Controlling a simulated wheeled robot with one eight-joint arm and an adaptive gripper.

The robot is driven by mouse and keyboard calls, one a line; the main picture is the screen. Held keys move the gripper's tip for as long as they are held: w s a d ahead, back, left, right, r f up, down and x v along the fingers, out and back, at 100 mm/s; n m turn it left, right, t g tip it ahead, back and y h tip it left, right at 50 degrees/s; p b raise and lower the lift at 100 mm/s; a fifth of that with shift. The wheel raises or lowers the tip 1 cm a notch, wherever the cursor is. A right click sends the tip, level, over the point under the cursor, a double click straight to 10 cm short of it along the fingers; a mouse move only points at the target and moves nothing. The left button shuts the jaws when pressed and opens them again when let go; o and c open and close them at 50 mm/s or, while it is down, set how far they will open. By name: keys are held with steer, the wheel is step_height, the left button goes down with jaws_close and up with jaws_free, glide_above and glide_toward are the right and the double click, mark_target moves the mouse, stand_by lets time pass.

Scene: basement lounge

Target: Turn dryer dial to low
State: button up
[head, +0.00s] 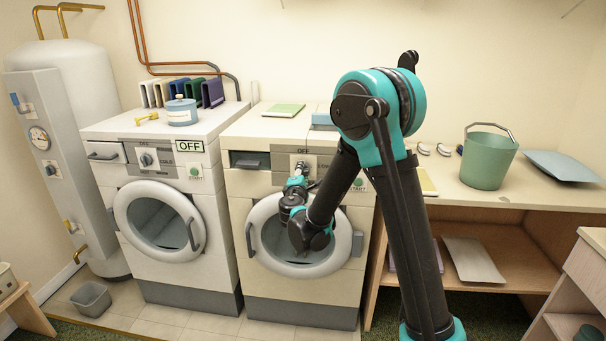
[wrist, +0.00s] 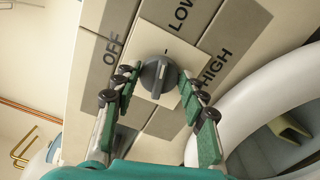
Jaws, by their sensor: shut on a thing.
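The dryer (head: 296,210) is the right-hand white machine, with a round door and a grey control panel on its upper front. Its dark grey dial (wrist: 157,78) sits on a pale square plate with the labels OFF, LOW and HIGH around it in the wrist view. The dial's ridge runs roughly up and down in that view; I cannot tell exactly which label it marks. My gripper (wrist: 155,84) is at the panel with one finger on each side of the dial, shut on it. In the head view my gripper (head: 298,181) largely hides the dial.
The washer (head: 160,210) with its own dial stands to the left. The dryer's round door (head: 262,254) is just below my gripper. A wooden bench (head: 505,202) with a green bucket (head: 488,158) stands to the right. Floor is free in front of the washer.

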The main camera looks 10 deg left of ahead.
steer(key=shift+m, duration=0.5)
steer(key=o, duration=1.2)
steer(key=shift+c, duration=0.2)
steer(key=s, duration=1.2)
steer(key=shift+a, duration=0.2)
